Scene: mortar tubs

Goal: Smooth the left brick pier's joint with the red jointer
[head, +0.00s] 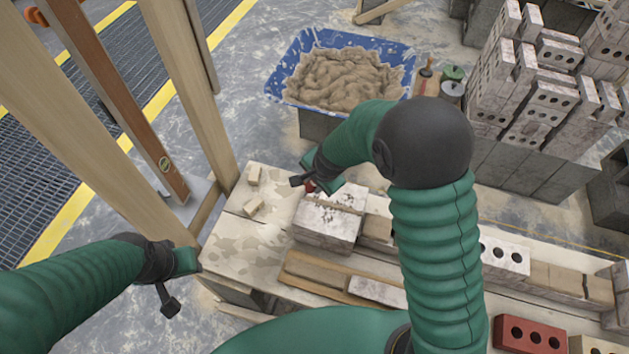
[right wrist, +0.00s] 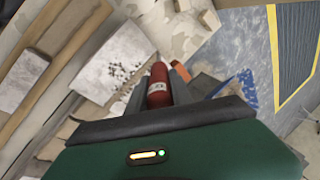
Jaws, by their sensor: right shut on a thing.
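The red jointer (right wrist: 158,85) shows in the right wrist view as a red handle with a pale label, between the fingers of my right gripper (right wrist: 160,98). My right gripper (head: 312,184) is shut on it; in the head view only a bit of red shows. The left brick pier (head: 326,228), pale and mortar-smeared with dark specks on top, is just below and right of this gripper. It also shows in the right wrist view (right wrist: 112,65). Whether the jointer touches its joint cannot be told.
A blue tub (head: 285,85) of mortar stands behind the bench (head: 235,250). Timber posts (head: 190,80) rise at the left, close to my left arm. Stacked bricks (head: 540,100) stand at the back right.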

